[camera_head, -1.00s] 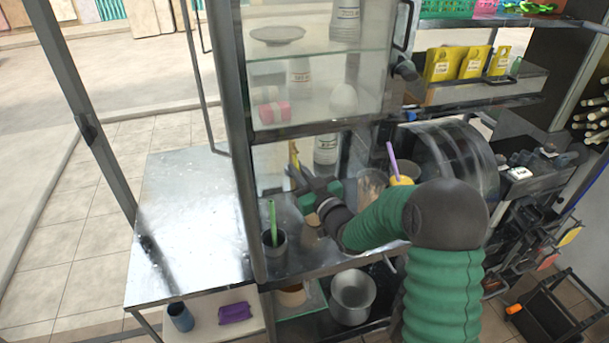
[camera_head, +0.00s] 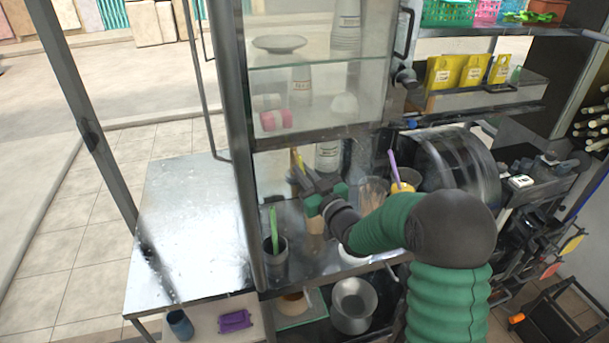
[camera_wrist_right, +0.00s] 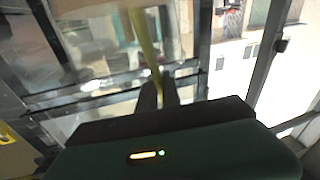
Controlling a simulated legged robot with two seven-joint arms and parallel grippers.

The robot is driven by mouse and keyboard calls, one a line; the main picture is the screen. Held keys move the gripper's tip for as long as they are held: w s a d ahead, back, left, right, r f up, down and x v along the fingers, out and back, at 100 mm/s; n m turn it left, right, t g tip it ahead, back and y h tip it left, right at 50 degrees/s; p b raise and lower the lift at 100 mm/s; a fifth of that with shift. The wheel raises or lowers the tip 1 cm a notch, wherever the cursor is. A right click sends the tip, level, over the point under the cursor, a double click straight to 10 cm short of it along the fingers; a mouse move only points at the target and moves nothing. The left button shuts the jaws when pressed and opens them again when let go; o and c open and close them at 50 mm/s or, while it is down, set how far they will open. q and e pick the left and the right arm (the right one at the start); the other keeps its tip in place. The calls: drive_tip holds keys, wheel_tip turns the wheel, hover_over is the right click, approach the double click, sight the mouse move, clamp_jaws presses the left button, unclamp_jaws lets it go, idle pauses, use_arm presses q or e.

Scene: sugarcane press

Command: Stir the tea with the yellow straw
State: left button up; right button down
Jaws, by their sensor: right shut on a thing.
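The yellow straw (camera_head: 297,158) stands roughly upright in my right gripper (camera_head: 298,176). The right wrist view also shows the yellow straw (camera_wrist_right: 146,42) rising from between the dark fingertips of my right gripper (camera_wrist_right: 159,90), which are shut on it. A tan, tea-coloured cup (camera_head: 315,226) is partly visible just below the gripper on the metal counter. The gripper and wrist hide its upper part, and I cannot tell whether the straw's lower end is inside it. My left gripper is not in view.
A dark cup with a green straw (camera_head: 274,232) stands left of my gripper. A clear glass (camera_head: 372,192) and a yellow cup with a purple straw (camera_head: 393,170) stand to the right. A glass cabinet (camera_head: 318,98) is above. The left metal table (camera_head: 190,225) is bare.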

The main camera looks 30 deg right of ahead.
drive_tip(key=shift+w+a+r+p, duration=0.15)
drive_tip(key=shift+w+r+p, duration=0.4)
drive_tip(key=shift+r+p, duration=0.95)
drive_tip(key=shift+w+a+r+p, duration=0.2)
drive_tip(key=shift+w+r+p, duration=0.4)
drive_tip(key=shift+r, duration=1.65)
drive_tip(key=shift+w+a+r+p, duration=0.15)
drive_tip(key=shift+w+r+p, duration=0.35)
drive_tip(key=shift+r+p, duration=1)
drive_tip(key=shift+r+b, duration=0.35)
wheel_tip(320, 180, up, 5)
drive_tip(key=p, duration=0.3)
drive_tip(key=shift+r, duration=0.1)
drive_tip(key=shift+a, duration=0.1)
